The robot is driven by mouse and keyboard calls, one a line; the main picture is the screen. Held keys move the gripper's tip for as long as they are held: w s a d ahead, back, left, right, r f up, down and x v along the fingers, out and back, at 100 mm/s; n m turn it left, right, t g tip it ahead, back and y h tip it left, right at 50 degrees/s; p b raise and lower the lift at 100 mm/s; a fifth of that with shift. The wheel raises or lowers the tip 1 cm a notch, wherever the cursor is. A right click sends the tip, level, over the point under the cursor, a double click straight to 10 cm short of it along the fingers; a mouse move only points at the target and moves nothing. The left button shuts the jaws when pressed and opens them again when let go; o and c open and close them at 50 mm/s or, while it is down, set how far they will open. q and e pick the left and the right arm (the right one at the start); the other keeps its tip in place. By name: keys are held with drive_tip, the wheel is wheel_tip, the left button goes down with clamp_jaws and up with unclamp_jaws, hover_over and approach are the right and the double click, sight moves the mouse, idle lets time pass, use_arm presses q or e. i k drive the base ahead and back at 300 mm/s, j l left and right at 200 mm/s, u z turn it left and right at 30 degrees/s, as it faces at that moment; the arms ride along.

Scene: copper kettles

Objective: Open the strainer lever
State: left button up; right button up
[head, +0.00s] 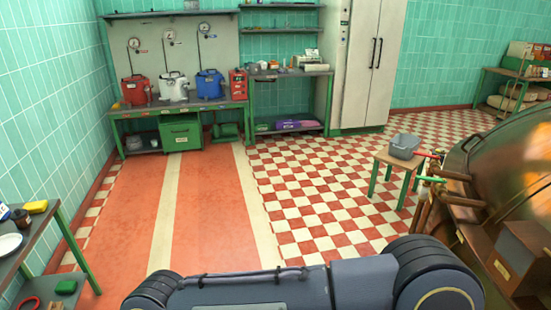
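A large copper kettle (512,160) stands at the right edge, partly cut off. Copper pipes (455,190) come out of its left side. A red-handled lever (428,154) and a green-handled lever (432,180) sit on these pipes. I cannot tell which one is the strainer lever, or whether either is open. Neither of my grippers shows in the head view. A dark grey part of my own body fills the bottom middle of the picture and lies left of and below the pipes, hiding the floor there.
A wooden stool (398,165) with a grey tub (403,147) stands left of the kettle. A workbench (180,106) with red, white and blue pots lines the far wall. A side table (30,240) is at left. The orange floor strip (215,200) is clear.

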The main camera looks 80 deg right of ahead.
sight(443, 181)
drive_tip(key=z, duration=4)
drive_tip(key=i+u, duration=0.1)
drive_tip(key=i, duration=0.5)
drive_tip(key=i+j+u, duration=0.1)
drive_tip(key=i, duration=0.45)
drive_tip(key=i+u, duration=0.1)
drive_tip(key=i, duration=0.5)
drive_tip(key=i+l+u, duration=0.1)
drive_tip(key=i, duration=0.45)
drive_tip(key=i+l+u, duration=0.1)
drive_tip(key=i, duration=0.5)
drive_tip(key=i+l+u, duration=0.1)
drive_tip(key=i, duration=0.45)
drive_tip(key=l, duration=0.1)
